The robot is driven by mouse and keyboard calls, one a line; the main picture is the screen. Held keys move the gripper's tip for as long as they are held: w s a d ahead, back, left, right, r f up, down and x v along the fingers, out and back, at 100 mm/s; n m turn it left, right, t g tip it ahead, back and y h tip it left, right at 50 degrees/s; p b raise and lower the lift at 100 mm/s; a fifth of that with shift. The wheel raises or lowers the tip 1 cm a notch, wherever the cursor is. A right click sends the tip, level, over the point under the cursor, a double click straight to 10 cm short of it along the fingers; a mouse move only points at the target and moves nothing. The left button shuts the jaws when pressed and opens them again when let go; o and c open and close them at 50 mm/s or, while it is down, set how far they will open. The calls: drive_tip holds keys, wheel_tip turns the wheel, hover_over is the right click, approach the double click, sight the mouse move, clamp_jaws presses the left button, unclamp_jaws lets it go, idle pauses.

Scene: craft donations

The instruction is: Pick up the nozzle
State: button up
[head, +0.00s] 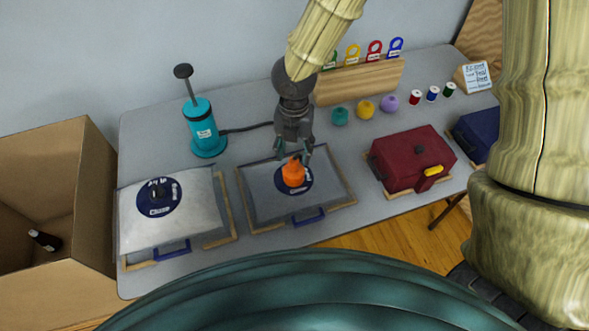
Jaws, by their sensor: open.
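The orange piece (293,174), which looks like the nozzle, stands upright on a round blue label on top of a grey flat bag in a wooden tray (346,200), at the middle of the table. My gripper (293,158) points down directly above it, fingers apart to either side of its upper part. Whether the fingers touch it cannot be told from this view.
A teal pump (203,130) with a hose stands behind to the left. A whitish bag (200,205) lies left, a dark red case (412,158) right. Yarn balls, spools and a wooden rack (360,82) line the back. A cardboard box (85,180) stands at far left.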

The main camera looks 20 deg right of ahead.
sight(294, 160)
drive_tip(key=shift+f, duration=2.75)
clamp_jaws()
drive_tip(key=shift+r+p, duration=0.1)
drive_tip(key=shift+p, duration=0.2)
